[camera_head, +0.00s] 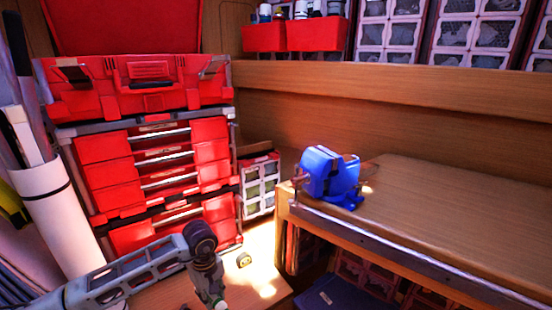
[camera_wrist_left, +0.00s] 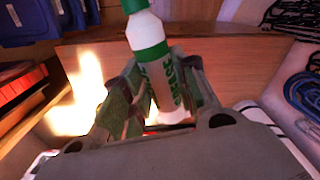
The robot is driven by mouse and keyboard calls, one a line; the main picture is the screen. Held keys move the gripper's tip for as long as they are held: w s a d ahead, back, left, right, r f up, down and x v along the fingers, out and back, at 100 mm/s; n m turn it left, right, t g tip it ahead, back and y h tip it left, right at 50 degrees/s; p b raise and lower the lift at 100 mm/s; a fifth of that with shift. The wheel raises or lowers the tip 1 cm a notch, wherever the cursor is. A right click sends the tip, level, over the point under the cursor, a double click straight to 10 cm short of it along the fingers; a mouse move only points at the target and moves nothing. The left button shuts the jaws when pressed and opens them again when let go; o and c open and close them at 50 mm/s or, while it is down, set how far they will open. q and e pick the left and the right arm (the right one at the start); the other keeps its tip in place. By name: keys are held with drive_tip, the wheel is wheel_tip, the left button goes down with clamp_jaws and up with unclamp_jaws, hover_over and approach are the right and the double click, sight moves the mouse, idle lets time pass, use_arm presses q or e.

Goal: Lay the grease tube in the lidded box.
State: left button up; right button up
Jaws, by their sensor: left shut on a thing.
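My left gripper (camera_head: 213,286) is low in the head view, in front of the red drawers. In the left wrist view the left gripper (camera_wrist_left: 160,78) is shut on a white tube with green bands and green lettering, the grease tube (camera_wrist_left: 148,35). The tube stands up between the fingers, its upper end past the fingertips and its top cut off by the frame. In the head view I cannot make the tube out clearly. A red box (camera_head: 140,88) tops the drawer stack, with a red lid (camera_head: 122,26) raised behind it. Its inside is hidden. My right gripper is not in view.
Red drawers (camera_head: 155,160) stand below the box. A blue vise (camera_head: 331,177) sits on the wooden bench (camera_head: 440,205) at right. A white roll (camera_head: 55,215) stands at left. Blue coiled line (camera_wrist_left: 303,90) hangs at right.

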use_arm(q)
drive_tip(key=r+m+p, duration=0.3)
drive_tip(key=a+r+m+p, duration=0.1)
drive_tip(key=shift+s+a+r+p, duration=0.1)
drive_tip(key=shift+s+r+p, duration=0.1)
drive_tip(key=shift+s+p, duration=0.1)
drive_tip(key=r+m+p, duration=0.1)
drive_tip(key=m, duration=0.1)
drive_tip(key=r+m+p, duration=0.1)
drive_tip(key=p, duration=0.1)
drive_tip(key=a+r+m+p, duration=0.1)
drive_tip(key=r+m, duration=0.1)
drive_tip(key=shift+s+r+m+p, duration=0.1)
drive_tip(key=shift+s+m+p, duration=0.2)
drive_tip(key=shift+s+p, duration=0.1)
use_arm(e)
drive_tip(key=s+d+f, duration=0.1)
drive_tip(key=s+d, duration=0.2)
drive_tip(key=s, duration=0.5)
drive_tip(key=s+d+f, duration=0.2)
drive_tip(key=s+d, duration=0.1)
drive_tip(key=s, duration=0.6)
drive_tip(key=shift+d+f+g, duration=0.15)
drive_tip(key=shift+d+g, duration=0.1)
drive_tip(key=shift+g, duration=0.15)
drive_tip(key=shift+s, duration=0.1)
